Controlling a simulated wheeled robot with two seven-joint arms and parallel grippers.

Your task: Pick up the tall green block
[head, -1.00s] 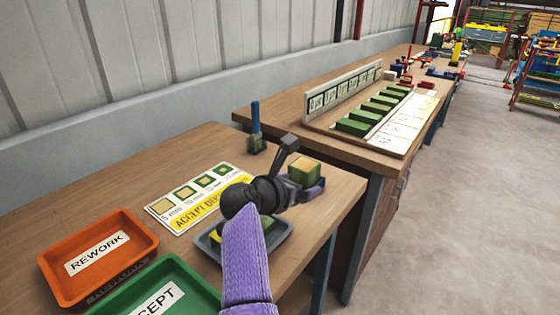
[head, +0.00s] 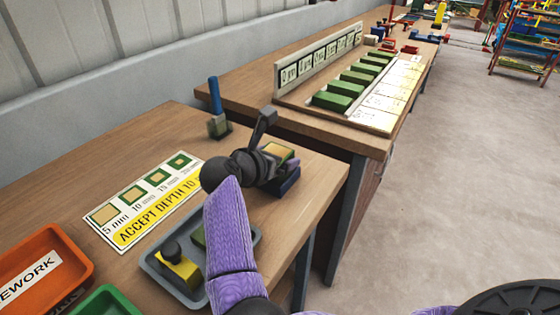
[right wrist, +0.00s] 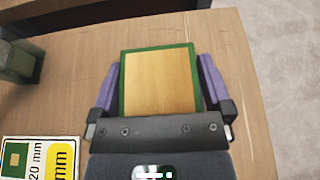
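A block with green sides and a bare-wood top (head: 277,152) is between the fingers of my right gripper (head: 284,180), over the near table by its right edge. In the right wrist view the block (right wrist: 160,82) fills the space between the two purple fingers (right wrist: 160,85), which lie against its left and right sides. The right gripper is shut on it. The block's lower part is hidden, so I cannot tell whether it touches the table. My left gripper is not in view.
A grey tray (head: 158,272) holds a yellow block with a black knob (head: 178,268) and a green piece. A blue post on a dark base (head: 215,108) stands behind. An orange REWORK bin (head: 75,262) is at left. Green blocks (head: 338,102) line the far bench.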

